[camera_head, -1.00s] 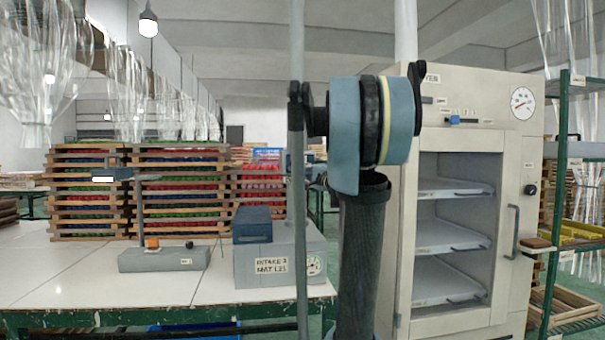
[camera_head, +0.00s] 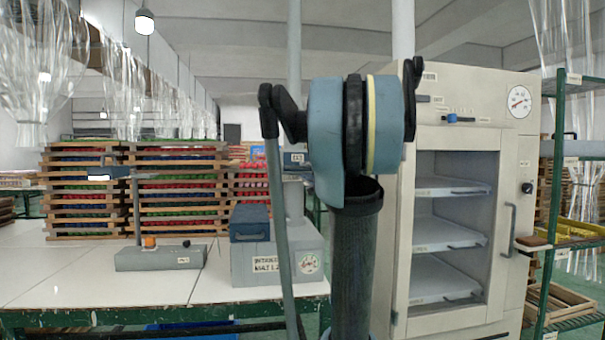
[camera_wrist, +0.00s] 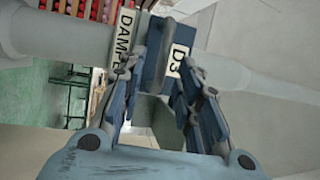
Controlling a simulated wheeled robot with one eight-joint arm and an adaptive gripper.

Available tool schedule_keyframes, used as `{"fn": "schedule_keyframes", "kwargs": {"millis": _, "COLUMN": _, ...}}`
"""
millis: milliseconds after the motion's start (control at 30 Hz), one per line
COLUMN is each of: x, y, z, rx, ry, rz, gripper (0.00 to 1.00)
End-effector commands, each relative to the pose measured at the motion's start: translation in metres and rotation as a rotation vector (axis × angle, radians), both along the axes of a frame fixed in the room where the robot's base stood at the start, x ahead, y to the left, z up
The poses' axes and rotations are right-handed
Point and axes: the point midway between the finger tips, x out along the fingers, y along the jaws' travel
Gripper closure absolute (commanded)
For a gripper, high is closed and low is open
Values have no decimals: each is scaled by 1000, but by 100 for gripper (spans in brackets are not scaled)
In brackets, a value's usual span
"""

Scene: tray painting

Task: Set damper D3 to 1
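The damper D3 handle, a blue block (camera_wrist: 154,52) with a white "D3" tag, shows at the top middle of the wrist view. It sits on a pale grey duct (camera_wrist: 235,68), beside a white plate reading "DAMPE…" (camera_wrist: 116,45). My gripper (camera_wrist: 161,66) has its blue fingers spread, one to each side of the block. I cannot tell whether they touch it. In the head view a small labelled part (camera_head: 297,157) shows on the upright duct (camera_head: 294,100) behind my arm. My gripper is hidden there, and I cannot read the damper's setting.
A grey box with an intake label and dial (camera_head: 276,255) stands on the white table (camera_head: 75,275). A grey lamp stand (camera_head: 160,257) is to its left. A cream cabinet with shelves (camera_head: 460,200) stands at right, and a green rack (camera_head: 560,200) beyond it.

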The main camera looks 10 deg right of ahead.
Motion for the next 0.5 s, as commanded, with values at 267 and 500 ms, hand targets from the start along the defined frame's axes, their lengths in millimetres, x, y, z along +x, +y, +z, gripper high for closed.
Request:
{"fn": "schedule_keyframes", "kwargs": {"millis": 267, "x": -42, "y": -18, "z": -9, "rx": -1, "ry": 1, "rz": -3, "gripper": 69}}
{"fn": "schedule_keyframes", "kwargs": {"millis": 500, "x": -59, "y": -26, "z": -13, "rx": -1, "ry": 1, "rz": -2, "gripper": 69}}
